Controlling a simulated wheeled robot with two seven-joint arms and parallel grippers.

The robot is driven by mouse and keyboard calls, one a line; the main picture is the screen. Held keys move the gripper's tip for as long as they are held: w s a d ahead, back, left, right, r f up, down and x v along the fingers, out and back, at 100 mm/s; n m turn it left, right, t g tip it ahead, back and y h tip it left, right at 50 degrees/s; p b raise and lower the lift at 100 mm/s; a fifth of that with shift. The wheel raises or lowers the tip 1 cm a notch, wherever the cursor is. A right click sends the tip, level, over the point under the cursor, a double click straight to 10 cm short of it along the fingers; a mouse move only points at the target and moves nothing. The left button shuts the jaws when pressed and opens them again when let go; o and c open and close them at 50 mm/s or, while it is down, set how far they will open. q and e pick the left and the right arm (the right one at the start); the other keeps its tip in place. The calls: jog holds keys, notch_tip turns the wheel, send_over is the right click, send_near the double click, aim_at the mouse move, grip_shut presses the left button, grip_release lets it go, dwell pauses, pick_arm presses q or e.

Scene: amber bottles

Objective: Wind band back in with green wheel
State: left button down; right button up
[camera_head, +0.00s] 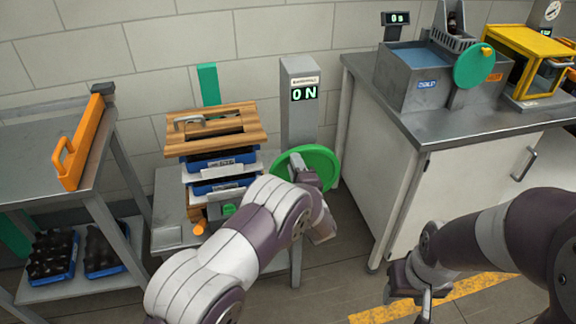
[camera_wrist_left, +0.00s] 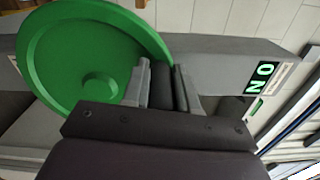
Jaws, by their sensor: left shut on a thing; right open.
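The green wheel (camera_head: 325,160) is mounted by a grey post whose display reads ON. In the left wrist view the wheel (camera_wrist_left: 70,50) fills the upper left, with a round hub on its face. My left gripper (camera_head: 306,180) is at the wheel's near side, its jaws shut on a part at the wheel; in the left wrist view the fingers (camera_wrist_left: 165,88) have a dark piece between them, beside the rim. The grip point is partly hidden. I cannot pick out the band for certain. My right gripper (camera_head: 411,298) is open and empty, low above the floor.
A stack of blue trays (camera_head: 208,160) under a wooden board (camera_head: 215,130) stands on a small table left of the post (camera_head: 299,125). A shelf (camera_head: 45,165) with an orange rail (camera_head: 84,140) is further left. A metal-topped counter (camera_head: 440,120) with a basin machine is right.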

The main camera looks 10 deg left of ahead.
aim_at(306, 153)
pick_arm(q)
jog(key=shift+w+d+r+m, duration=0.25)
jog(key=shift+d+r+m, duration=0.15)
jog(key=shift+d+m, duration=0.35)
jog(key=shift+w+d+r+p, duration=0.1)
jog(key=shift+w+d+p, duration=0.1)
jog(key=shift+d, duration=0.3)
jog(key=shift+w+d+r+p, duration=0.1)
jog(key=shift+w+d, duration=0.1)
jog(key=shift+d, duration=0.25)
pick_arm(e)
jog(key=shift+w+d+r, duration=0.1)
jog(key=shift+d+r, duration=0.15)
jog(key=shift+r, duration=0.2)
pick_arm(q)
jog(key=c, duration=0.9)
grip_release()
jog(key=shift+d, duration=0.1)
jog(key=shift+f, duration=0.1)
pick_arm(e)
jog(key=shift+d, duration=0.1)
pick_arm(q)
jog(key=v, duration=1.2)
jog(key=shift+s+d+b, duration=0.1)
jog(key=shift+s+b, duration=0.25)
jog(key=shift+b, duration=0.05)
pick_arm(e)
jog(key=shift+f, duration=0.4)
